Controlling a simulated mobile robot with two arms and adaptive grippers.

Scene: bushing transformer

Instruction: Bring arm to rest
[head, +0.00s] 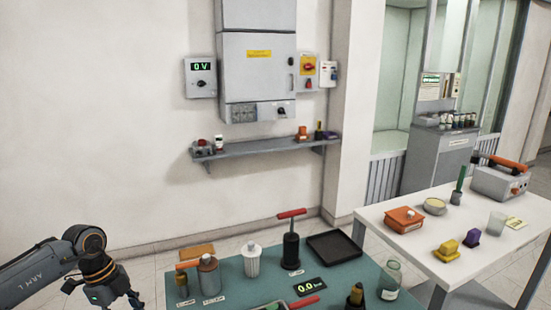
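My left arm comes in at the lower left, marked ARM L, with an orange band near its wrist. My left gripper (134,298) points down at the bottom edge, left of the green-topped table (229,272). Its fingertips are cut off or too small to read, so I cannot tell whether it is open or shut. I see nothing clearly held in it. My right arm and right gripper are not in view.
The green table holds a grey canister (208,277), a white ribbed insulator (253,262), a black red-handled pump (291,245), a black tray (334,247) and a glass jar (390,281). A white table (375,215) stands right. A wall shelf (265,149) is behind.

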